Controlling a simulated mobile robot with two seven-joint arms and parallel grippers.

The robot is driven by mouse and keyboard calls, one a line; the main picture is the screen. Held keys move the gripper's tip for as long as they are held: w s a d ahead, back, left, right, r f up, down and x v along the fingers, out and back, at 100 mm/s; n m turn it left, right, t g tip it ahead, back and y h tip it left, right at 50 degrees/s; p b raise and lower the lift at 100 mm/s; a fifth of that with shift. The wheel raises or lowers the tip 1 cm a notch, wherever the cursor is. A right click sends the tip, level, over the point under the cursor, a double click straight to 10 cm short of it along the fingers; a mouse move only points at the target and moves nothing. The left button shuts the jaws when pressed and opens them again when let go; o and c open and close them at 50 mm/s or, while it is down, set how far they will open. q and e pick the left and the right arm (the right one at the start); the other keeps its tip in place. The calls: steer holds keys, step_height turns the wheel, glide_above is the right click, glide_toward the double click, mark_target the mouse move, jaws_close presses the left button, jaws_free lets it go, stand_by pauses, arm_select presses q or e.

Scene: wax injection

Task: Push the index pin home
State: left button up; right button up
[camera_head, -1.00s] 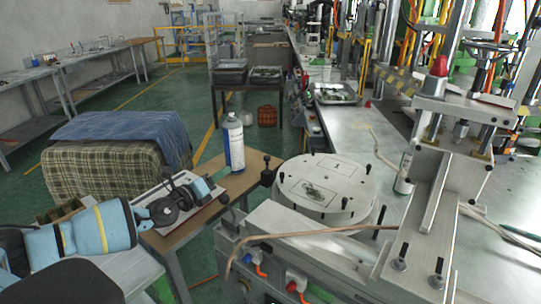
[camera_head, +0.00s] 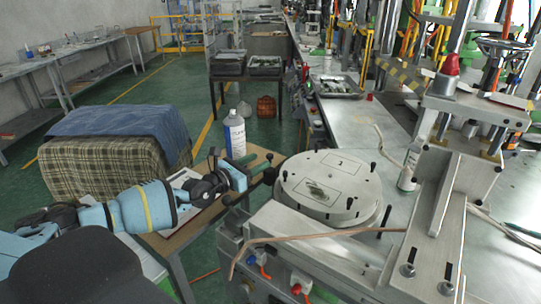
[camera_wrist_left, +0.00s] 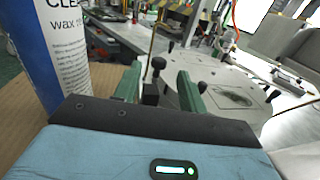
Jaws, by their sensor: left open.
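The index pin (camera_wrist_left: 158,63) shows in the left wrist view as a black round knob at a black block (camera_wrist_left: 150,93) on the near side of the round turntable (camera_head: 325,180). In the head view the pin's dark knob (camera_head: 269,157) is at the turntable's left edge. My left gripper (camera_head: 262,166) is open, with its green fingers pointing at the pin. In the left wrist view the knob and block appear between the two fingertips (camera_wrist_left: 160,78); I cannot tell whether they touch. How far the pin is in is not clear. My right gripper is not in view.
A white-and-blue spray can (camera_head: 234,135) stands on the brown side table (camera_head: 183,236), close beside my left gripper. Several black pegs stand up on the turntable. A metal clamp frame (camera_head: 440,200) and a copper-coloured tube (camera_head: 330,233) are at the right and front.

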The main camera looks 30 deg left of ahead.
mark_target(270, 155)
arm_select(q)
steer(key=x, duration=0.4)
steer(key=shift+w+f+b, duration=0.15)
steer(key=shift+w+b, duration=0.1)
steer(key=shift+b, duration=0.15)
steer(key=shift+x, duration=0.8)
steer(key=shift+d, duration=0.1)
steer(key=shift+c, duration=0.2)
jaws_close()
